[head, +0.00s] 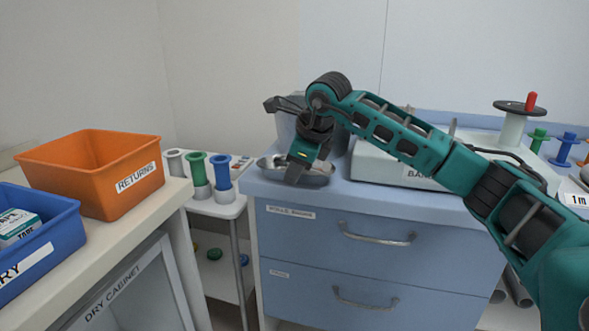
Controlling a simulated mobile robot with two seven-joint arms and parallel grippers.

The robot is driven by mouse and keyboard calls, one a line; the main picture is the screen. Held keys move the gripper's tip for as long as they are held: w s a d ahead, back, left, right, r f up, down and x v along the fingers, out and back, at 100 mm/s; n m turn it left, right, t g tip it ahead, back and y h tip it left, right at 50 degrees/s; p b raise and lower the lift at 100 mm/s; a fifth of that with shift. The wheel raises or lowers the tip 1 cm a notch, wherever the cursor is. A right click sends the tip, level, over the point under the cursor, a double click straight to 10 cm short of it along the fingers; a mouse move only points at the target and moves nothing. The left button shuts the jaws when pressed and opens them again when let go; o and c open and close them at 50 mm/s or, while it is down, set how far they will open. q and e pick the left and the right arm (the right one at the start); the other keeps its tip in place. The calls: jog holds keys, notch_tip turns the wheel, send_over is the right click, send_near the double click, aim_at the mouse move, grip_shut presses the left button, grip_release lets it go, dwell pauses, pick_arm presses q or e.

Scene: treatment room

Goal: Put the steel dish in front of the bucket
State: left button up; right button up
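The steel dish (319,171) is a shallow shiny bowl on the blue cabinet top, near its front left corner. The grey bucket (286,132) stands just behind it, partly hidden by my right wrist. The dish is in front of the bucket. My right gripper (296,174) points down at the dish, and its near finger covers the dish's middle. The far finger is hidden, so I cannot tell whether it grips the rim or is open. My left gripper is out of view.
A pale boxy device (376,164) stands right of the dish. Grey, green and blue spools stand on a white cart (222,207) at the left. An orange RETURNS bin (82,174) and a blue bin (50,232) are on the left counter.

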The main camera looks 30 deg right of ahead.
jog(key=p+v, duration=0.2)
jog(key=v, duration=0.9)
jog(key=shift+r, duration=0.3)
jog(key=shift+s, duration=0.15)
